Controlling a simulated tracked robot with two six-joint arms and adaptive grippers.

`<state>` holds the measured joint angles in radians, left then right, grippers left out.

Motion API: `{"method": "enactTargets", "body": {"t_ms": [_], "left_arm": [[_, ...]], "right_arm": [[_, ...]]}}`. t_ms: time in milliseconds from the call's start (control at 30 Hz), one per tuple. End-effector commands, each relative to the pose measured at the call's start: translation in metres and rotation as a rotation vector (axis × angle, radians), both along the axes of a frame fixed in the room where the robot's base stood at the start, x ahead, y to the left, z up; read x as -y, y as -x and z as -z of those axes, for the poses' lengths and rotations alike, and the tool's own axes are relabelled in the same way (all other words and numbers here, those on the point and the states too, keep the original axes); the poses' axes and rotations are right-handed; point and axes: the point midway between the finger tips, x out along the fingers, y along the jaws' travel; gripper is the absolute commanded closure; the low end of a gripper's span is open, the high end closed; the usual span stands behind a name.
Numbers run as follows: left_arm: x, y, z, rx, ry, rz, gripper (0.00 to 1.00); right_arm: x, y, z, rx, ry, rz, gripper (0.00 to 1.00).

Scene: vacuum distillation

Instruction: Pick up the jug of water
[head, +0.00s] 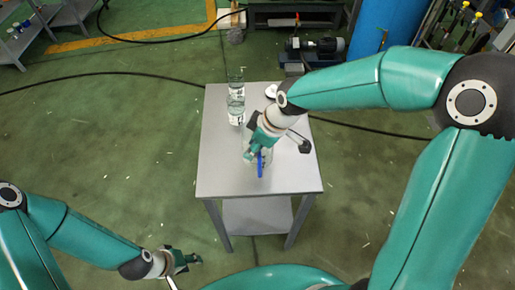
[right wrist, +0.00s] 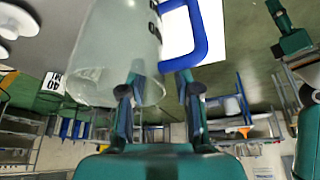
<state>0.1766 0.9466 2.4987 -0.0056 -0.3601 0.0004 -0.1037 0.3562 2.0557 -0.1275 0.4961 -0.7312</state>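The jug (right wrist: 112,50) is translucent with dark markings and a blue handle (right wrist: 205,35); it fills the upper left of the right wrist view. In the head view its blue handle (head: 261,164) shows on the grey table, and my gripper and arm hide most of its body. My right gripper (right wrist: 160,78) is at the jug, its two fingers apart. The lower end of the handle shows between and above the fingertips; contact is unclear. My left gripper (head: 188,262) is low at the left, away from the table; its fingers are too small to read.
The grey table (head: 220,175) also holds clear glassware (head: 236,106) at the back left, a white round item (head: 271,90) and a small black item (head: 304,147). A blue drum (head: 385,25) and a motor pump (head: 316,47) stand behind. Hoses cross the floor.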

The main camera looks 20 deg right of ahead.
Motion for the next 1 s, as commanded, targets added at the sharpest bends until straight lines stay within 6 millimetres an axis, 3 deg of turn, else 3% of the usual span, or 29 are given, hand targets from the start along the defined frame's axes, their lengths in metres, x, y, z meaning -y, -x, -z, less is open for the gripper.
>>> {"method": "enactTargets", "body": {"t_ms": [167, 300, 367, 1000], "left_arm": [[0.0000, 0.0001, 0.0002, 0.000, 0.000, 0.000, 0.60], [0.0000, 0.0001, 0.0002, 0.000, 0.000, 0.000, 0.60], [0.0000, 0.0001, 0.0002, 0.000, 0.000, 0.000, 0.60], [0.0000, 0.0001, 0.0002, 0.000, 0.000, 0.000, 0.60]], "right_arm": [[0.0002, 0.0001, 0.0000, 0.000, 0.000, 0.001, 0.70], [0.0003, 0.0001, -0.0001, 0.000, 0.000, 0.001, 0.93], [0.0003, 0.0001, -0.0001, 0.000, 0.000, 0.001, 1.00], [-0.0001, -0.0006, -0.0032, 0.001, 0.000, 0.000, 1.00]]}}
